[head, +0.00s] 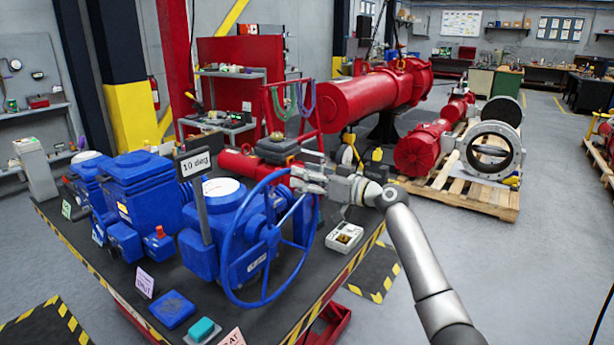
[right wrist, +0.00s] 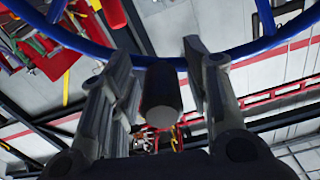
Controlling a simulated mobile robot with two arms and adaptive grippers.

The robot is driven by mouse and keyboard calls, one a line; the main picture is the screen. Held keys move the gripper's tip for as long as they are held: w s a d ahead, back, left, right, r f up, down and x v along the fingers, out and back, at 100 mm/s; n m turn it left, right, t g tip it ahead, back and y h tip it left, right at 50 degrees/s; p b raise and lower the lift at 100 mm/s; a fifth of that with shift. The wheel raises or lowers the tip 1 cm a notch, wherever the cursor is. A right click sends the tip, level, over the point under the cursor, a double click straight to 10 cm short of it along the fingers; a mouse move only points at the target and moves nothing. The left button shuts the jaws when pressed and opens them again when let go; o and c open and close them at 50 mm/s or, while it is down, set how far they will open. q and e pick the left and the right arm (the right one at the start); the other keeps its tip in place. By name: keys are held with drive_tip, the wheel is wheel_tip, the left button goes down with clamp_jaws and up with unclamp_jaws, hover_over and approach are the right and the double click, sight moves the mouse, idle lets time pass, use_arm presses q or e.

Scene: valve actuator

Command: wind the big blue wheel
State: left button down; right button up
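The big blue wheel (head: 225,255) is a spoked handwheel on the front of a blue valve actuator (head: 212,215), on a dark bench. In the right wrist view, the wheel's rim (right wrist: 272,42) crosses the top of the picture. A dark cylindrical handle (right wrist: 161,98) on the rim points toward the camera. My right gripper (head: 297,178) is at the wheel's upper right rim. In the wrist view, its two fingers (right wrist: 163,85) stand on either side of the handle, with small gaps visible. My left gripper is out of view.
A "10 deg" sign (head: 195,163) stands by the actuator. More blue actuators (head: 140,185) are at left. Floor to the right is clear up to a pallet (head: 480,200).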

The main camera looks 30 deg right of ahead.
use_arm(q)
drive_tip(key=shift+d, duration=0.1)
use_arm(e)
clamp_jaws()
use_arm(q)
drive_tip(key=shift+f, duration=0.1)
